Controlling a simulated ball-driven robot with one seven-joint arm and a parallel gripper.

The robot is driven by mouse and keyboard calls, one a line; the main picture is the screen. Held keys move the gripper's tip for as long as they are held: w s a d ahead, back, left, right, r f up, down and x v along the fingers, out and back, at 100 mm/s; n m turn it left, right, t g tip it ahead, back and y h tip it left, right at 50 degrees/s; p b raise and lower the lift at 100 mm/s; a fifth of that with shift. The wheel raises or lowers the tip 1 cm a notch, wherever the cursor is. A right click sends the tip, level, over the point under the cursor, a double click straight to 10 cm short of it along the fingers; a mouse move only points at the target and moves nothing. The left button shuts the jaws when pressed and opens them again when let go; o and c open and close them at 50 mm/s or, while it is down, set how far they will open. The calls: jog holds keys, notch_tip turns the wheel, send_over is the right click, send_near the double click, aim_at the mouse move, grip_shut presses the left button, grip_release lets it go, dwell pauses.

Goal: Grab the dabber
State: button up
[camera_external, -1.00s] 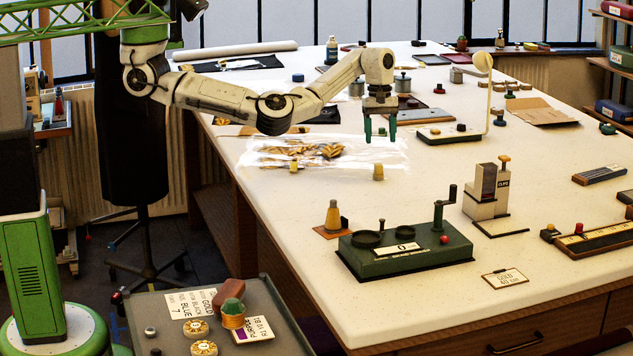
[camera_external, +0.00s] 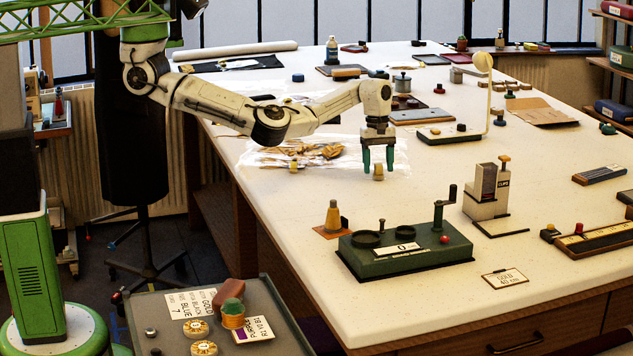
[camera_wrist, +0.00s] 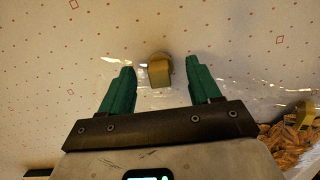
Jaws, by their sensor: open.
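A small tan piece with a squared top, seemingly the dabber (camera_external: 378,173), stands on the white table at the right end of a clear plastic sheet. My gripper (camera_external: 378,165) points down over it, open, with one green finger on each side. In the wrist view the dabber (camera_wrist: 160,72) lies between the lines of the two fingertips, with clear gaps on both sides. My gripper (camera_wrist: 161,82) holds nothing. I cannot tell whether the fingertips touch the table.
A similar tan piece (camera_external: 293,166) stands at the sheet's left part, beside brown-gold scraps (camera_external: 318,151).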

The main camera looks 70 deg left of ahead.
jog(key=shift+d+f, duration=0.1)
jog(key=shift+f, duration=0.5)
jog(key=c, duration=1.1)
jog(key=shift+r, duration=0.15)
